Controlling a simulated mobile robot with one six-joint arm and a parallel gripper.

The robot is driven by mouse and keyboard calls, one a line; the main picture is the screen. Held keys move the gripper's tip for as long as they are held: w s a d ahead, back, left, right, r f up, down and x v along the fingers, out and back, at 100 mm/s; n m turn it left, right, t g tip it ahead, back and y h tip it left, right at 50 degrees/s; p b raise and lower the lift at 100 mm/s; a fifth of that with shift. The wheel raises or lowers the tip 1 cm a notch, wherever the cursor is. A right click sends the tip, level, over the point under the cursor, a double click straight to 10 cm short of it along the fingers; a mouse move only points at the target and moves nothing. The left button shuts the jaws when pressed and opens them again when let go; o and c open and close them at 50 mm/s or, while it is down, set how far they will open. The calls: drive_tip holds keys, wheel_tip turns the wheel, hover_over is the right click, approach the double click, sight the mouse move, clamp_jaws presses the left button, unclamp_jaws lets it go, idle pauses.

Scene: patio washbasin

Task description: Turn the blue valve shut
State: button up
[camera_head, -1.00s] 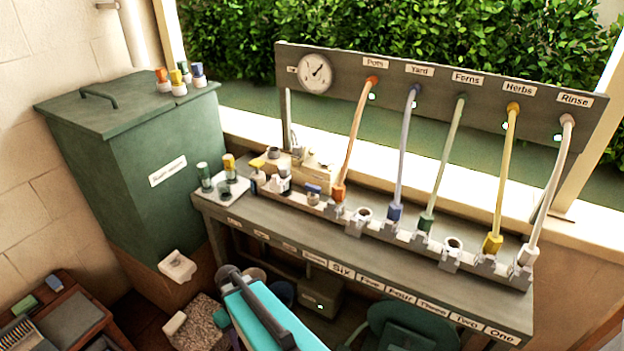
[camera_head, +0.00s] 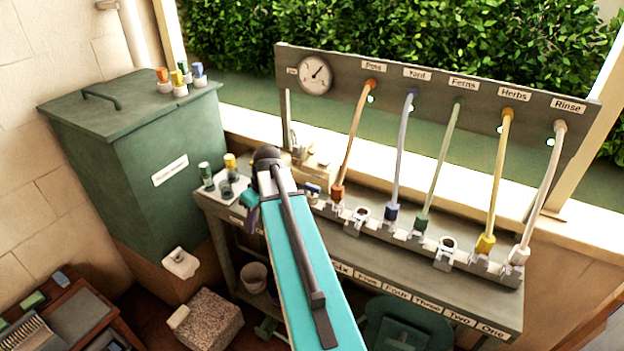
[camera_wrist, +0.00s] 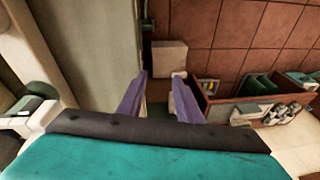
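Several coloured hoses, including a blue one (camera_head: 400,150), run from the labelled board (camera_head: 440,95) to the bench (camera_head: 420,262). A small tray (camera_head: 213,180) with capped bottles is left of my arm. A green bin (camera_head: 150,140) stands at left; a gauge (camera_head: 316,75) is above.

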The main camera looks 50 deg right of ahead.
drive_tip(key=s+d+r+t, duration=0.1)
drive_tip(key=s+d+r, duration=0.2)
drive_tip(key=d+r, duration=0.75)
drive_tip(key=n+t, duration=0.1)
drive_tip(key=n, duration=0.1)
approach(311, 185)
drive_tip(key=a+v, duration=0.1)
drive_tip(key=v, duration=0.5)
drive_tip(key=shift+s+d+f, duration=0.1)
drive_tip(key=shift+f, duration=0.1)
drive_tip(key=shift+f+h, duration=0.15)
drive_tip(key=shift+h, duration=0.15)
drive_tip(key=shift+w+p+x, duration=0.15)
drive_tip(key=shift+p+x, duration=0.55)
drive_tip(key=shift+x, duration=2.7)
drive_tip(key=shift+w+p+x, duration=0.1)
drive_tip(key=shift+p+x, duration=0.6)
drive_tip(key=shift+x, duration=2.7)
clamp_jaws()
